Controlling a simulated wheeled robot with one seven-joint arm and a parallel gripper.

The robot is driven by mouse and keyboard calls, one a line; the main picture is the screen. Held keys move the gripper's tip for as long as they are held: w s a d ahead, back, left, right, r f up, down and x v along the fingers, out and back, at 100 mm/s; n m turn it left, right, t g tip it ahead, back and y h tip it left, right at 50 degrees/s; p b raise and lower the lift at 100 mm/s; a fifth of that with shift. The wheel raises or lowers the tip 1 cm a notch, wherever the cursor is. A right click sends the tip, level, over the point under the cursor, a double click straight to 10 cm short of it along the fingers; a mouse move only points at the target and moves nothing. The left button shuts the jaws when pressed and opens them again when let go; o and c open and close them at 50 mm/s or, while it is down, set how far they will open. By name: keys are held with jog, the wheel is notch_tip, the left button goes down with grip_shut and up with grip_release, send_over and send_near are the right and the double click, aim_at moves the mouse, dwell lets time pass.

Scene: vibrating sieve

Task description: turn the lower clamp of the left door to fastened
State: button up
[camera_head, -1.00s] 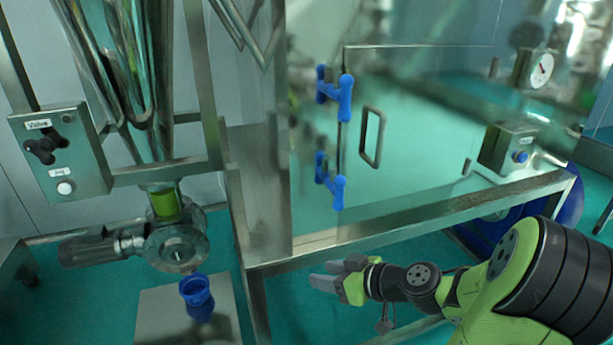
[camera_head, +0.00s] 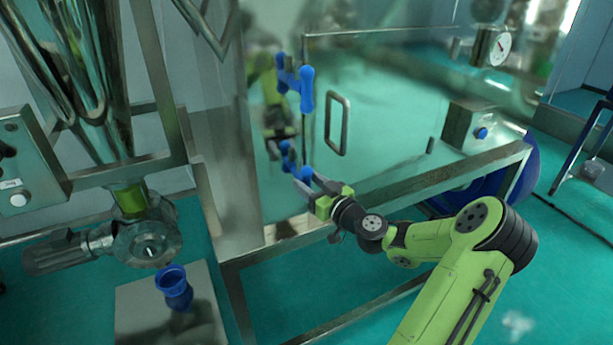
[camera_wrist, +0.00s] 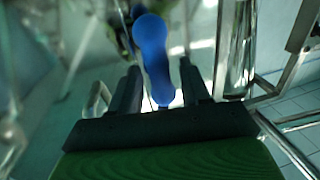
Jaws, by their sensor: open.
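The left door (camera_head: 400,110) is a clear panel that looks closed, with a metal handle (camera_head: 337,124). The lower clamp (camera_head: 306,173) is blue and sits at the door's left edge; part of it is hidden by my fingers. My gripper (camera_head: 309,183) is at this clamp, with its fingers pointing to the upper left. In the wrist view the blue clamp (camera_wrist: 153,55) stands between the two open fingers, with gaps at its sides, so I see no firm hold. The upper clamp (camera_head: 306,88), also blue, sits above on the same edge.
A metal frame rail (camera_head: 420,184) runs under the door. A gauge (camera_head: 498,48) and a small box with a blue button (camera_head: 478,132) are at right.

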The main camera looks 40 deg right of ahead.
jog(key=shift+w+d, duration=0.15)
jog(key=shift+w, duration=0.7)
jog(key=shift+c, duration=0.3)
grip_shut()
